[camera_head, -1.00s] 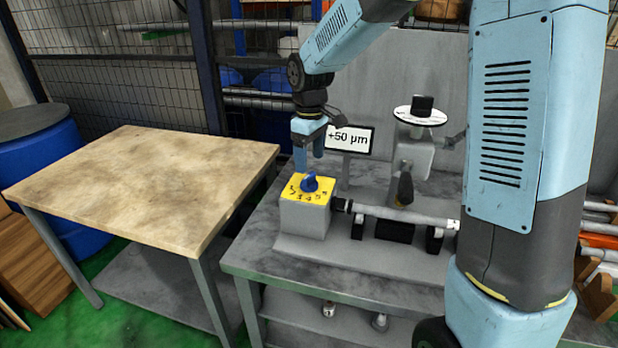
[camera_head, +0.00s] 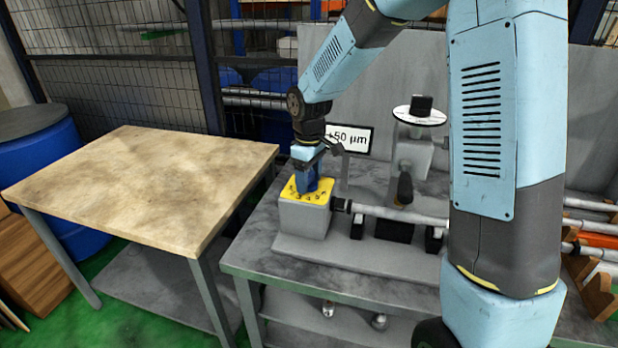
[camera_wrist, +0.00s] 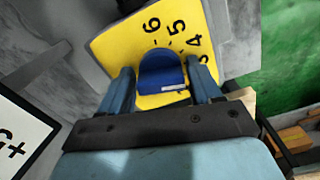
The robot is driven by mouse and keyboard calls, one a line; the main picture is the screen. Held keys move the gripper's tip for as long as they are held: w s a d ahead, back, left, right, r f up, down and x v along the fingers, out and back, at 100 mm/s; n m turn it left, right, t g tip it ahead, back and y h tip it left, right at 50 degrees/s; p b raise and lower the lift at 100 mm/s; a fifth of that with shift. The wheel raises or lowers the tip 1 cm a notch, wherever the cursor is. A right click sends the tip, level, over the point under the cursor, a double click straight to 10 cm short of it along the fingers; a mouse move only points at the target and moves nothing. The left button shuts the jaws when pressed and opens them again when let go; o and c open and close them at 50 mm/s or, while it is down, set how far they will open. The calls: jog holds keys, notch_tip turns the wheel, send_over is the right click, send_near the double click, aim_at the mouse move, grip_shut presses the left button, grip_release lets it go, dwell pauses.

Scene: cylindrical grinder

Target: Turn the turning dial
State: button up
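The turning dial is a blue knob (camera_wrist: 163,74) with a white mark on its lower edge, on a yellow numbered plate (camera_wrist: 115,44). The plate tops a grey box (camera_head: 303,219) at the left end of the grinder. My gripper (camera_head: 305,182) points down over the dial and hides most of it in the head view. In the wrist view my gripper's two blue fingers (camera_wrist: 162,88) are spread, one on each side of the knob. A small gap seems to show on both sides. The numbers 4, 5 and 6 are readable.
A display (camera_head: 351,139) reading 50 µm stands just behind my gripper. A horizontal shaft (camera_head: 400,214) runs right of the box, with a round white disc (camera_head: 419,115) on a post behind it. A wooden-topped table (camera_head: 150,185) at left is empty.

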aim_at(309, 174)
jog(key=c, duration=0.7)
jog(key=shift+d+n, duration=0.1)
jog(key=shift+n, duration=2.7)
jog(key=o, duration=1)
jog(key=shift+r, duration=0.1)
notch_tip(309, 174, up, 14)
jog(key=shift+f, duration=0.25)
